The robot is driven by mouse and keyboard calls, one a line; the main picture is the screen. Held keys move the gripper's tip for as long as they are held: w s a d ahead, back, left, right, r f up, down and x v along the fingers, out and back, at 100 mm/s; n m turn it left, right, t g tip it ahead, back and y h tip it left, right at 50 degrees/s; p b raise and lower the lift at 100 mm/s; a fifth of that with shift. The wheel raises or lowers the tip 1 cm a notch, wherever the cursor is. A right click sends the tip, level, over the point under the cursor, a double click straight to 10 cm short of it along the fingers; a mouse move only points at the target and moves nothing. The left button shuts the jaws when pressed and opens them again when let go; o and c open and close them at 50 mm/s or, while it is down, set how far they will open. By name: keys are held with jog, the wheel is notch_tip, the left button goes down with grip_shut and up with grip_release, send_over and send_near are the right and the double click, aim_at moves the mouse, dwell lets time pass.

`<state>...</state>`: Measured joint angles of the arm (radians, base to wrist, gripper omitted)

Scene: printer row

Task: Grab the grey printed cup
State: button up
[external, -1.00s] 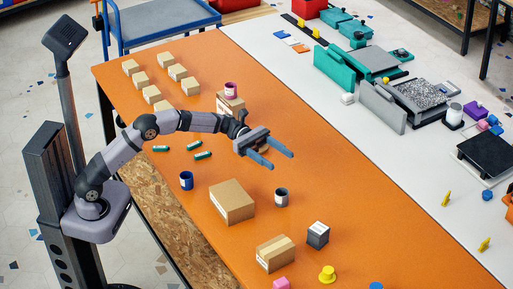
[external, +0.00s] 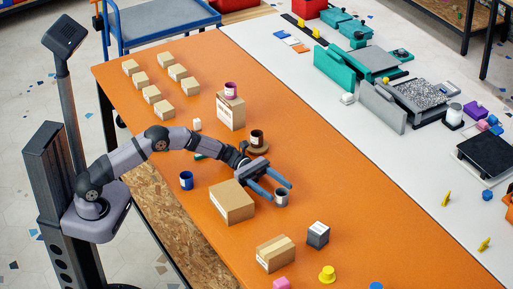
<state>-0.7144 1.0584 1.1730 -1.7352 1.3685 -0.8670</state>
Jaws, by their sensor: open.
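The grey cup (external: 281,198) stands upright on the orange table (external: 370,240), to the right of a large cardboard box. My gripper (external: 280,192) is open and low over the table. Its two blue-grey fingers reach to the cup, one on its left side and one by its upper right side. I cannot tell whether the fingers touch the cup. The gripper's fingers hide part of the cup's upper edge.
The large box (external: 232,202) stands close to the gripper's left. A dark cup on a round brown base (external: 257,138) and a pink cup on a box (external: 231,90) stand behind. A blue cup (external: 186,180) is at left. A grey cube (external: 318,235) stands in front.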

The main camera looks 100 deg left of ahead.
aim_at(286, 196)
jog(key=shift+x, duration=3.75)
jog(key=c, duration=1.1)
